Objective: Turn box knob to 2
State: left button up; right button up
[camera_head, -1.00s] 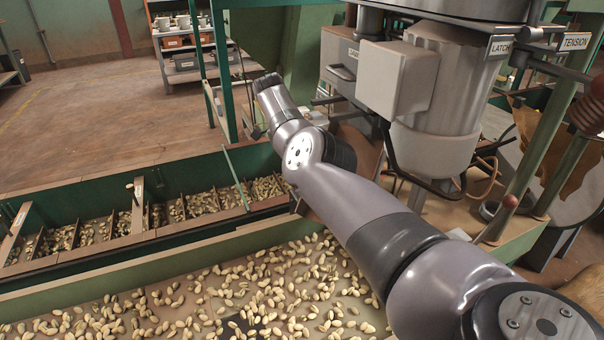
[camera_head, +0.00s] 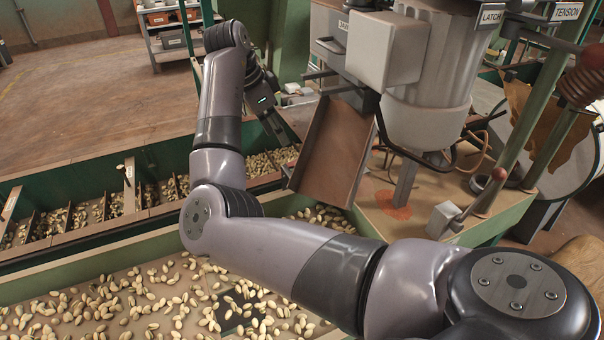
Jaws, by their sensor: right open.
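A small grey box (camera_head: 443,221) with what looks like a dark knob on its right side stands at the near edge of the green-framed table. The knob's markings are too small to read. My right arm comes in from the lower right, bends at the left and reaches up and back. My right gripper (camera_head: 281,133) points down beside the brown chute, over the far trough, well left of the box and apart from it. It is open and appears empty; its fingertips are small and dark. My left gripper is out of view.
A brown chute (camera_head: 332,152) slopes below the grey hopper machine (camera_head: 428,95). Pistachios cover the near tray (camera_head: 125,253). A shelf (camera_head: 172,50) stands behind; the floor at left is clear.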

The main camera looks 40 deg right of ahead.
jog(key=b+x, duration=0.2)
jog(key=x, duration=1)
jog(key=shift+s+f+b, duration=0.15)
jog(key=shift+f+b, duration=0.05)
jog(key=shift+b, duration=0.2)
jog(key=b+x, duration=0.1)
jog(key=x, duration=0.3)
jog(key=shift+f, duration=0.25)
jog(key=shift+d+f, duration=0.2)
jog(key=shift+f, duration=0.05)
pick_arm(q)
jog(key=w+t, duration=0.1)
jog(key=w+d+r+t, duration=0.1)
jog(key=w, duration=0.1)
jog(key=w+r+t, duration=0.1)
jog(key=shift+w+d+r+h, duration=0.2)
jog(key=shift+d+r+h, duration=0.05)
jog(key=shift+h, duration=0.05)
pick_arm(e)
jog(key=shift+c, duration=0.6)
grip_shut()
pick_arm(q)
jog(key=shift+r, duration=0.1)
